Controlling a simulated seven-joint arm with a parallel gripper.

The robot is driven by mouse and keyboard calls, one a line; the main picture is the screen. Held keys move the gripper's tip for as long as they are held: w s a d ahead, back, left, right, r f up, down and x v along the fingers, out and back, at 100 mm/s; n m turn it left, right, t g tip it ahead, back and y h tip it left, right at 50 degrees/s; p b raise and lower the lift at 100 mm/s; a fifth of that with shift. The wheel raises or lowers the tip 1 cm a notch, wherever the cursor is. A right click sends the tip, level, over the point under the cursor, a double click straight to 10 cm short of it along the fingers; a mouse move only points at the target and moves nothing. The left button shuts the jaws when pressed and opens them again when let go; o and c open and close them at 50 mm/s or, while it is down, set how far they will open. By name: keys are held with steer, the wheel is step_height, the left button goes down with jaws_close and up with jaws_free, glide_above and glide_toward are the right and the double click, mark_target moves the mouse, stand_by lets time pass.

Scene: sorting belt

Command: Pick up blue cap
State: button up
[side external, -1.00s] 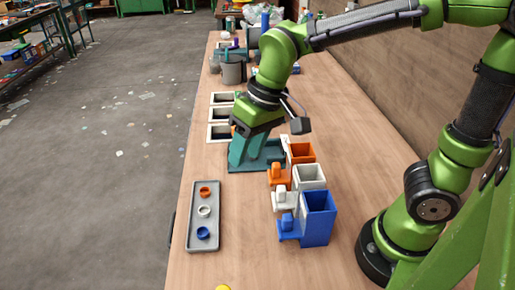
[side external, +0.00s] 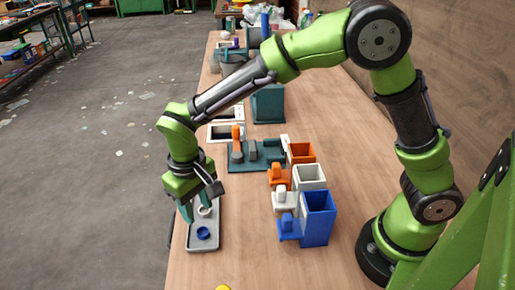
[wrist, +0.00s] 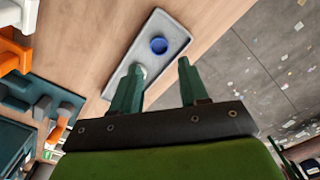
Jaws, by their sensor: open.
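The blue cap (side external: 203,233) is a small ring-shaped cap lying in the near end of the grey tray (side external: 204,247). It also shows in the wrist view (wrist: 158,45), beyond the fingertips and towards the tray's far end in that picture. My gripper (side external: 192,212) is above the tray, open, its teal fingers pointing down. In the wrist view the two fingers (wrist: 160,64) are apart with nothing between them. A white cap (side external: 205,211) lies close to the fingers and is partly hidden by a finger in the wrist view. The orange cap is hidden behind my gripper.
Orange (side external: 302,150), white (side external: 311,175) and blue (side external: 318,208) bins stand to the right of the tray. A teal fixture (side external: 268,163) with an orange post stands behind. The tabletop between tray and bins is clear. The table's left edge is close to the tray.

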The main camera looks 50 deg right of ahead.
mark_target(202, 231)
step_height(202, 231, down, 8)
stand_by(0.5)
jaws_close()
